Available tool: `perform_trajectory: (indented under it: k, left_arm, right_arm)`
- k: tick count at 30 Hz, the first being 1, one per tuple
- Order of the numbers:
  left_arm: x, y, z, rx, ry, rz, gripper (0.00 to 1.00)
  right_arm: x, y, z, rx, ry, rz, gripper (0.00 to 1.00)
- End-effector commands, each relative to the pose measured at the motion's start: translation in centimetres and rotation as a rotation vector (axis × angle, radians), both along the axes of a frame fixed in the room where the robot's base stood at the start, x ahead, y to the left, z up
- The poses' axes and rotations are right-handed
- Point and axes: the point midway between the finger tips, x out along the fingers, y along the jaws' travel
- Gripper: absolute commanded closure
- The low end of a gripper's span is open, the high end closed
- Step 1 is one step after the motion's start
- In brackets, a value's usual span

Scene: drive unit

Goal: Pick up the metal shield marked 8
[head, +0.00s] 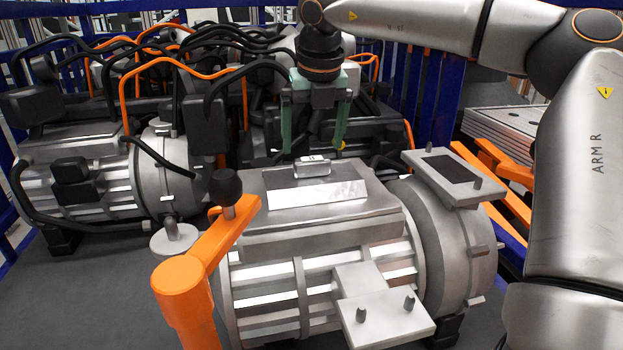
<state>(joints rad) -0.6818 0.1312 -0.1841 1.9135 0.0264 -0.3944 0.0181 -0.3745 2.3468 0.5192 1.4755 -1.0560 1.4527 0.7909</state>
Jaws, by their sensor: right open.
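A small silver metal piece (312,166) lies on the flat top of the front drive unit (330,235), just behind a bright rectangular plate. It has a small dark mark on top, too small to read for certain as an 8. My right gripper (314,148) points down above this piece, with its two green fingers open and apart, one to each side of it. Nothing shows between the fingers. I cannot tell whether the fingertips are level with the piece or behind it. My left gripper is not in view.
An orange lever (205,255) with a black knob stands at the front left of the drive unit. A raised metal bracket (455,177) is on the right. A second motor (95,180), black hoses and orange cables crowd the back left.

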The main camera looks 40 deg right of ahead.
Motion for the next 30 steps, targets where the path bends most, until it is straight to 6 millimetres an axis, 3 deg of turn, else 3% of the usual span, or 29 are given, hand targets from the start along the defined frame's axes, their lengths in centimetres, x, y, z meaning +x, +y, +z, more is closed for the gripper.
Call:
perform_trajectory:
  k: [9,19,30]
  left_arm:
    - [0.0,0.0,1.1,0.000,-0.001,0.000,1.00]
    - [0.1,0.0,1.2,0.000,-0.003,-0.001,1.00]
    - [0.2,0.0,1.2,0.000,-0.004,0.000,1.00]
  right_arm:
    - [0.7,-0.5,-4.3,0.002,0.004,0.001,0.00]
    - [0.9,-0.6,-5.0,0.001,0.000,0.000,0.01]
    - [0.9,-0.6,-4.9,0.000,0.000,0.000,0.43]
